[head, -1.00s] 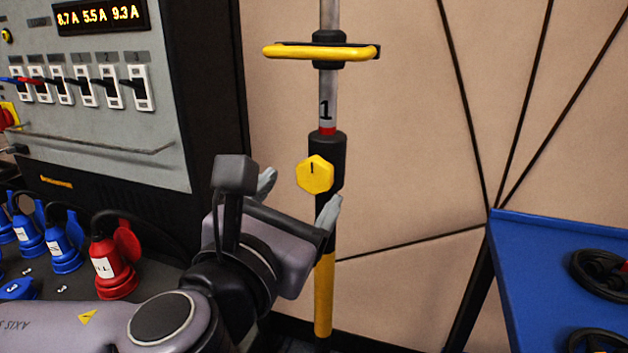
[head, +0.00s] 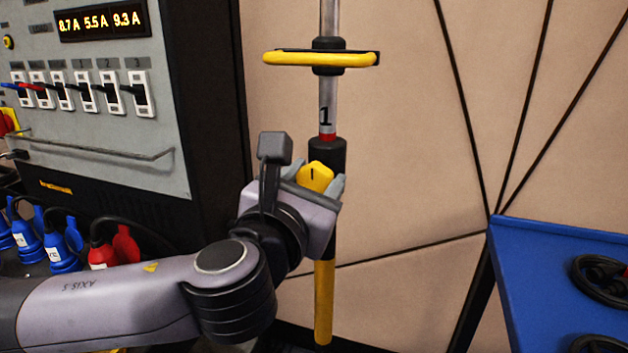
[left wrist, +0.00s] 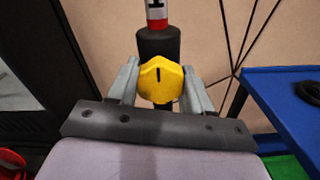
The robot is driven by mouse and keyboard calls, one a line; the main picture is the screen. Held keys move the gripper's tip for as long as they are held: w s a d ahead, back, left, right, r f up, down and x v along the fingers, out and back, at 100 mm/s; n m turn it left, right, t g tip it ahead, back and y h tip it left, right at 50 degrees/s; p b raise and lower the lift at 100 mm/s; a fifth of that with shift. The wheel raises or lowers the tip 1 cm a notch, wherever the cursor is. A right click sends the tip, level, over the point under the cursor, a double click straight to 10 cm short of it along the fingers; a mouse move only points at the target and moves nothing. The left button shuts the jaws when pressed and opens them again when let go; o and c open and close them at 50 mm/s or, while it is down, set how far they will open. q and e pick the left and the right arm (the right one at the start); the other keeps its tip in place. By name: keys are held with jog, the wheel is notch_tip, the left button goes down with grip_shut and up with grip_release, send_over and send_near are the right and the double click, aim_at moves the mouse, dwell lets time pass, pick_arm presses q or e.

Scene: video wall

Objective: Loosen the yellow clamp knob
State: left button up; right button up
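The yellow clamp knob (head: 317,177), with a dark line mark, sits on the black collar (head: 327,153) of an upright pole. The mark points about straight up in the left wrist view, where the knob (left wrist: 160,80) shows clearly. My left gripper (head: 318,176) reaches it from the lower left, with one grey finger on each side. In the left wrist view the fingers (left wrist: 160,86) lie against the knob's sides with no clear gap. The gripper body hides the knob's lower part in the head view. My right gripper is not in view.
A yellow handle bar (head: 320,58) crosses the pole above the knob. A grey switch panel (head: 110,130) with plugs below stands on the left. A blue table (head: 540,270) with coiled black cable is on the right. The wall between is clear.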

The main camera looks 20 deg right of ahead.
pick_arm(q)
jog(key=c, duration=0.4)
jog(key=shift+n, duration=0.3)
jog(key=n+p, duration=0.1)
jog(key=n, duration=0.2)
jog(key=shift+r, duration=0.1)
jog(key=shift+n+p, duration=0.6)
jog(key=shift+n, duration=1)
jog(key=o, duration=1.1)
jog(key=shift+c, duration=0.2)
jog(key=shift+s+a, duration=0.1)
